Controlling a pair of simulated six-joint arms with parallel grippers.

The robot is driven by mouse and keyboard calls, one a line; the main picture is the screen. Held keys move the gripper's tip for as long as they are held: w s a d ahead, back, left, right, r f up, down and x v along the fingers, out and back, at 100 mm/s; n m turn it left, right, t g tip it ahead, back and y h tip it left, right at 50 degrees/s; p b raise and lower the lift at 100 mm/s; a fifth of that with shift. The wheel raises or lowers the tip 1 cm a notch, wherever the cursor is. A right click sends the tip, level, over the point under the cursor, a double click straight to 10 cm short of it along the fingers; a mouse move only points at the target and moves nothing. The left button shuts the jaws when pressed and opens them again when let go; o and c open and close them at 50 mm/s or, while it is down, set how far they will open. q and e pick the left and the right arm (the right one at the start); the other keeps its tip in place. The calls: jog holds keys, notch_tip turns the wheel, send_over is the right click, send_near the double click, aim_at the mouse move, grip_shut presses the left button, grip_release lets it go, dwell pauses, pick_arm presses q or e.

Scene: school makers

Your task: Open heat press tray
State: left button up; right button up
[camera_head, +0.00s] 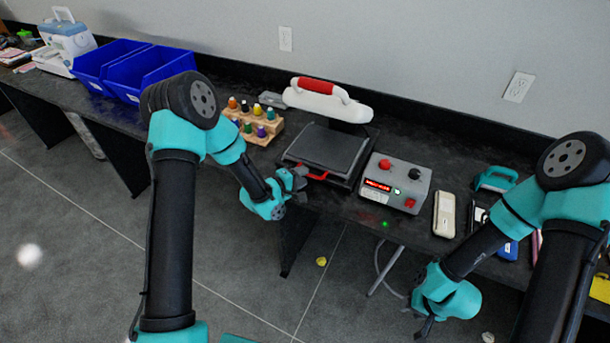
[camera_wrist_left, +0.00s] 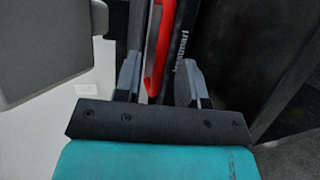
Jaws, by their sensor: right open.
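The heat press (camera_head: 328,147) stands on the bench, with a grey pad on its dark tray and a white upper arm with a red grip (camera_head: 318,86) swung up behind. The tray's red handle (camera_head: 312,176) is at its front edge; it also shows in the left wrist view (camera_wrist_left: 162,50). My left gripper (camera_head: 299,180) is at this handle. In the left wrist view its fingers (camera_wrist_left: 158,72) stand apart, one on each side of the handle, with gaps visible. My right gripper (camera_head: 423,327) is open and empty, low in front of the bench, away from the press.
A control box (camera_head: 396,183) with red knobs stands right of the press. A wooden rack of small bottles (camera_head: 252,122) is to its left. Blue bins (camera_head: 150,70) stand further left. A beige device (camera_head: 444,214) and a teal tool (camera_head: 495,178) lie to the right.

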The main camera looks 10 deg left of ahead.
pick_arm(q)
jog(key=shift+x, duration=0.9)
jog(key=shift+c, duration=0.2)
grip_shut()
